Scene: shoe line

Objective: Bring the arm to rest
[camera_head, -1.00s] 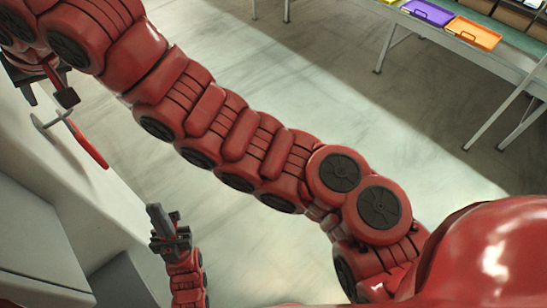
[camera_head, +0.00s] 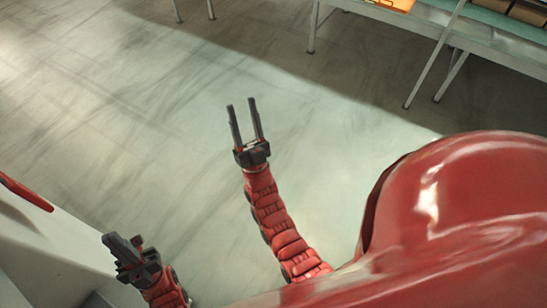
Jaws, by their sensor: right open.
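My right gripper (camera_head: 244,121) stands over the bare floor in the middle of the view. Its two dark fingers are parallel, spread apart and empty, pointing up in the picture. Its red arm runs down from it toward my body. My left gripper (camera_head: 122,251) is at the lower left, beside the pale cabinet. It is seen at a slant, and the gap between its fingers is not clear. I see nothing held in it.
A red handle (camera_head: 25,192) shows at the left edge above the pale cabinet (camera_head: 50,240). A table (camera_head: 430,17) with an orange tray (camera_head: 395,3) stands at the top right. The grey floor (camera_head: 150,120) between is clear.

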